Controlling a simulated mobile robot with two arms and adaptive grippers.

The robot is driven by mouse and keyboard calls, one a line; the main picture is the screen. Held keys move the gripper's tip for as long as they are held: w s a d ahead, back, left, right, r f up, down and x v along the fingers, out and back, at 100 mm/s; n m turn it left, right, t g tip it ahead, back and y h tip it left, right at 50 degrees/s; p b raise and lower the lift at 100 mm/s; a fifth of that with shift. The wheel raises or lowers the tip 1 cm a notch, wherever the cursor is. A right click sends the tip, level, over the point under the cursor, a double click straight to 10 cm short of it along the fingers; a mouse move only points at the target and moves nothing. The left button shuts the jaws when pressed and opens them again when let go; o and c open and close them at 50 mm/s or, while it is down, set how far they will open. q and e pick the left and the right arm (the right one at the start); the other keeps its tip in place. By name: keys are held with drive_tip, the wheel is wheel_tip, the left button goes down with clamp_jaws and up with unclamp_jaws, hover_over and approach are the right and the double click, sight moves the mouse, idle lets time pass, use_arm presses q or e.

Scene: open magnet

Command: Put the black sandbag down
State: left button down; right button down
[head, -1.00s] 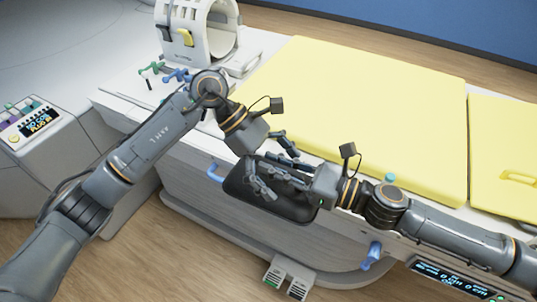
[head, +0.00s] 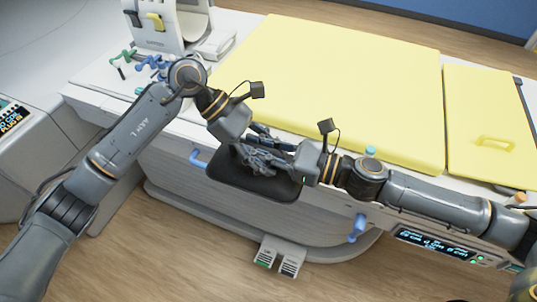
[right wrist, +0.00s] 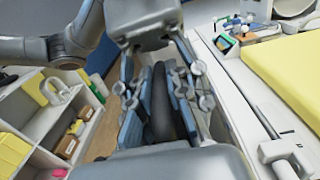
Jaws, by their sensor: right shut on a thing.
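The black sandbag (head: 258,185) is a flat dark pad held up in front of the bed's side in the head view. In the right wrist view the sandbag (right wrist: 160,95) shows edge-on as a dark band between the fingers. My right gripper (head: 276,156) is shut on the sandbag from the right; its fingers (right wrist: 158,118) lie along both sides. My left gripper (head: 265,160) reaches in from the upper left, its fingers around the bag's upper edge and overlapping the right fingers. Whether the left fingers press on the bag is hard to see.
The bed has a yellow mattress (head: 340,85) and a blue side handle (head: 357,228). A white coil (head: 170,25) and small coloured items (head: 150,63) stand at its far left end. Foot pedals (head: 278,257) are below. A shelf (right wrist: 50,120) shows in the right wrist view.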

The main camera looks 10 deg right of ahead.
use_arm(q)
drive_tip(key=shift+s+f, duration=0.1)
drive_tip(key=shift+f, duration=0.25)
drive_tip(key=c, duration=1.3)
unclamp_jaws()
drive_tip(key=o, duration=1.3)
drive_tip(key=shift+r, duration=0.15)
drive_tip(key=v, duration=1.2)
drive_tip(key=shift+r, duration=0.1)
